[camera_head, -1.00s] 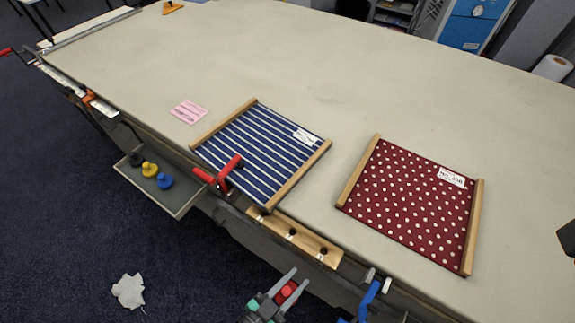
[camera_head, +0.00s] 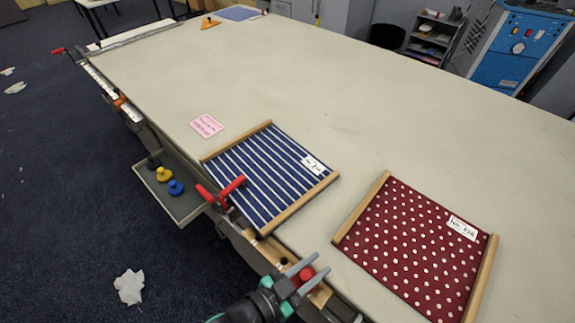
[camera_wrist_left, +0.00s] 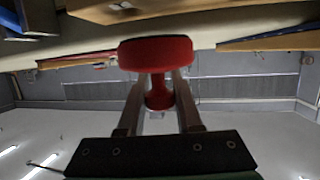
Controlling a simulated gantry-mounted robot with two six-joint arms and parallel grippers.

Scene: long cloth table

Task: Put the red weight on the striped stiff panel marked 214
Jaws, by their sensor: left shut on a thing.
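The red weight (camera_head: 307,274) is between the fingers of my left gripper (camera_head: 304,271), at the table's front edge in the head view. In the left wrist view the red weight (camera_wrist_left: 156,55) shows a wide disc and a narrow neck, with the fingers (camera_wrist_left: 158,100) shut on the neck. The blue-and-white striped panel (camera_head: 268,175) lies flat on the table, up and left of the gripper, with wooden bars on two sides. Its white label (camera_head: 312,165) is too small to read surely. My right gripper is not in view.
A red dotted panel (camera_head: 418,245) lies to the right. A red clamp handle (camera_head: 222,192) stands at the striped panel's front left. A side tray (camera_head: 180,207) holds blue (camera_head: 176,187) and yellow (camera_head: 164,174) weights. A pink card (camera_head: 206,125) lies behind.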

